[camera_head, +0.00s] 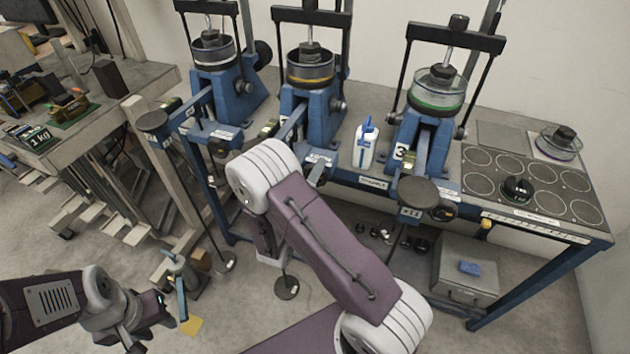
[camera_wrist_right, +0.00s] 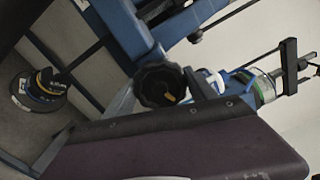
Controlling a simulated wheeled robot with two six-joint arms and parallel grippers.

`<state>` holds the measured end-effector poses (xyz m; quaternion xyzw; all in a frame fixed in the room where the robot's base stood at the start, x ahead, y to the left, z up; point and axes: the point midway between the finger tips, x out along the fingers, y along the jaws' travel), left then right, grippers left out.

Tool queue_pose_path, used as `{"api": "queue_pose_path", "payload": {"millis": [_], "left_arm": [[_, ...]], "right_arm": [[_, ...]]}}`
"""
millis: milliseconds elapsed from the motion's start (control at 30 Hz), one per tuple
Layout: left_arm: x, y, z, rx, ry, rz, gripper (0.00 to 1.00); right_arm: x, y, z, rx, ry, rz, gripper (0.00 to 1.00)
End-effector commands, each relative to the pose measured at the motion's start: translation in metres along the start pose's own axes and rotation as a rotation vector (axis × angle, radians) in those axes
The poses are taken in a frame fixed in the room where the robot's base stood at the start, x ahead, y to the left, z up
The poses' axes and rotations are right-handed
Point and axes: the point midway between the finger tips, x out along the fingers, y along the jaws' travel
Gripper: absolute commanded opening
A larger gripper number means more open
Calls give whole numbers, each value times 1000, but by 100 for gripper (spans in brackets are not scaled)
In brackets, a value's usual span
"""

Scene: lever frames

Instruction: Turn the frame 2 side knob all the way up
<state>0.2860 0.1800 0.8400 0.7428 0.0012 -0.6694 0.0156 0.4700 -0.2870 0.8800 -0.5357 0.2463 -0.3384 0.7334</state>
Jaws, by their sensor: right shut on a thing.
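Frame 2 (camera_head: 309,75) is the middle blue lever frame in the head view, with a yellow band on its dish. Its side knob (camera_head: 318,172) is a dark round shape low at its front, partly hidden by my right arm. In the right wrist view the knob (camera_wrist_right: 160,85) is black and ribbed, with a short yellow mark. My right gripper is at the knob and shut on it; its fingers are mostly hidden. The knob's exact angle cannot be read. My left gripper (camera_head: 150,310) is low at the left, away from the frames; its jaw opening is unclear.
Frame 1 (camera_head: 213,50) stands left and frame 3 (camera_head: 437,90) right. A white and blue bottle (camera_head: 365,145) stands between frames 2 and 3. A round weight pan (camera_head: 418,192) hangs before frame 3. A grey case (camera_head: 465,275) is under the bench.

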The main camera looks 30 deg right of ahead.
Motion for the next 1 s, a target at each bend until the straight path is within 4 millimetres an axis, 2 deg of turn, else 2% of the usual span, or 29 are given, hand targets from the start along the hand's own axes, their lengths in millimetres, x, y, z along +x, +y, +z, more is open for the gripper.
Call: {"api": "queue_pose_path", "payload": {"millis": [33, 67, 100, 133, 467, 800, 1000], "left_arm": [[5, 0, 0, 0, 0, 0, 36], [5, 0, 0, 0, 0, 0, 36], [3, 0, 0, 0, 0, 0, 36], [2, 0, 0, 0, 0, 0, 36], [1, 0, 0, 0, 0, 0, 36], [-10, 0, -1, 0, 0, 0, 36], [-10, 0, -1, 0, 0, 0, 36]], "right_arm": [[1, 2, -2, 78, 4, -2, 0], [1, 1, -2, 107, 4, -2, 68], [1, -1, -1, 99, 4, -1, 79], [1, -1, -1, 97, 4, -1, 82], [-4, -1, 1, 93, -1, 1, 82], [-51, -1, 1, 91, -3, 1, 82], [-60, 0, 0, 92, 0, 0, 82]]}}
